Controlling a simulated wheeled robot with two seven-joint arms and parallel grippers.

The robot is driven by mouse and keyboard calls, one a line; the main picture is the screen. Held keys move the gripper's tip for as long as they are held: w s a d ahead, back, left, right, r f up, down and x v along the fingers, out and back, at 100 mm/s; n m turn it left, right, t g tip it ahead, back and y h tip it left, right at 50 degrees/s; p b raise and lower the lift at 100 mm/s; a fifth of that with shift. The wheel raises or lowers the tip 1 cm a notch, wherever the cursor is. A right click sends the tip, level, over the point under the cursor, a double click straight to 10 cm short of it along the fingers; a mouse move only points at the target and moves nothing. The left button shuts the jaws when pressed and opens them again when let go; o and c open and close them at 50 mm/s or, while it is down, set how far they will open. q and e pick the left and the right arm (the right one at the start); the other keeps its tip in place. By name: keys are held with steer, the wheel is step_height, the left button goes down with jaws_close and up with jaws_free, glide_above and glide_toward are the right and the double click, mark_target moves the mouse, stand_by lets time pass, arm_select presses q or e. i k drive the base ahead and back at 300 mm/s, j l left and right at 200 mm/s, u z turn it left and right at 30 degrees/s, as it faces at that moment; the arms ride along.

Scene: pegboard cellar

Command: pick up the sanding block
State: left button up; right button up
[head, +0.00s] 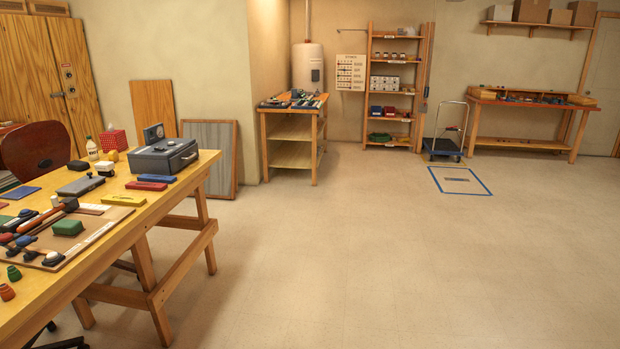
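No object in the head view is clearly marked as the sanding block. A small green block (68,227) with a darker, rough-looking top lies on a thin board (92,229) on the workbench (152,196) at the left; it may be the sanding block. A grey-blue flat block (81,186) lies farther back on the same bench, and I cannot tell what it is. Neither of my grippers shows in this view.
Hammer-like tools (38,220) lie around the green block. Red (146,185), blue and yellow (124,200) bars and a grey metal box (164,156) stand toward the bench's far end. Open floor (370,260) lies right of the bench. A cart (446,144) stands far back.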

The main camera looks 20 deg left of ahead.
mark_target(68, 227)
steer(key=i+j+u, duration=0.15)
steer(key=i+u, duration=0.35)
steer(key=i+l+u, duration=0.15)
steer(key=i+u, duration=0.35)
steer(key=i, duration=0.15)
steer(key=i+l+u, duration=0.3)
steer(key=i+u, duration=0.2)
steer(key=i, duration=0.1)
